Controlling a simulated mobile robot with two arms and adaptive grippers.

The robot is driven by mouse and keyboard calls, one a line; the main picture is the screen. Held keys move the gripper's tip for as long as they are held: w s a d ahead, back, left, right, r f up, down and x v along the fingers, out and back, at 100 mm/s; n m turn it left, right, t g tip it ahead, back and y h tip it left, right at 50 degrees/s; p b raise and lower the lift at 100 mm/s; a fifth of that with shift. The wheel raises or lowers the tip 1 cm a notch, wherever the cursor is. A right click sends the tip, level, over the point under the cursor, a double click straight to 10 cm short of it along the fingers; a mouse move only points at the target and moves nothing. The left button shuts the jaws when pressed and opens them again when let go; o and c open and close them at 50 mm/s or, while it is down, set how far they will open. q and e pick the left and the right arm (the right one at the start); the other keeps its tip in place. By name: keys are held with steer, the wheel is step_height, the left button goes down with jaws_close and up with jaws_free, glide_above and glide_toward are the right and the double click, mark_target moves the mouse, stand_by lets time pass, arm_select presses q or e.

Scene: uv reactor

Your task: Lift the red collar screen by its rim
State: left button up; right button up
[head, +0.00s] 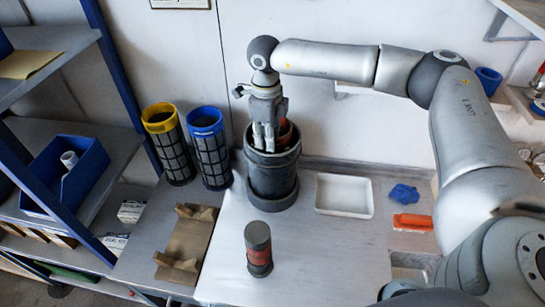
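The red collar screen (286,131) stands inside the dark grey reactor vessel (273,178). Only a piece of its reddish rim shows above the vessel's mouth; its body is hidden. My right gripper (264,142) points down into the mouth, beside the visible red rim on its left. Its fingers look close together, and I cannot tell whether they grip the rim. My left gripper is not in view.
A yellow-collared screen (170,148) and a blue-collared screen (210,150) lean left of the vessel. A grey cylinder with a red band (259,252) stands in front. A cardboard cradle (187,243), white tray (344,194), blue cloth (405,194) and orange item (412,222) lie on the bench.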

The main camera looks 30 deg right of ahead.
steer(key=shift+f, duration=0.25)
jaws_close()
steer(key=shift+r, duration=0.15)
